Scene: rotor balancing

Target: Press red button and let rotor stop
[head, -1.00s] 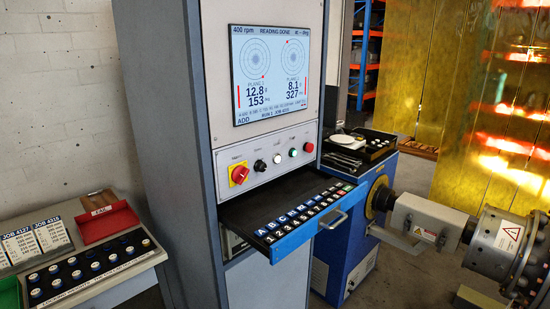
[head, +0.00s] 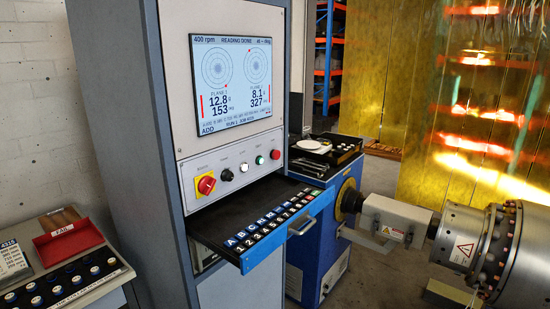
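The red button (head: 275,154) sits at the right end of the control row on the grey cabinet (head: 122,130), beside a green button (head: 259,160). A red rotary switch on a yellow plate (head: 205,185) is at the left end of the row. The screen (head: 237,82) above reads 400 rpm and READING DONE, with 12.8 at 153 and 8.1 at 327. The rotor (head: 490,248) is at the right, joined to the blue machine (head: 318,235) by a shaft with a white housing (head: 395,217). Whether it turns cannot be told. Neither gripper is in view.
A keyboard drawer (head: 275,258) sticks out below the buttons. A side table at the left holds a red FAIL tray (head: 68,241) and several round weights. Yellow translucent curtains (head: 420,80) hang behind the rotor. A small white dish (head: 312,144) lies on the blue machine.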

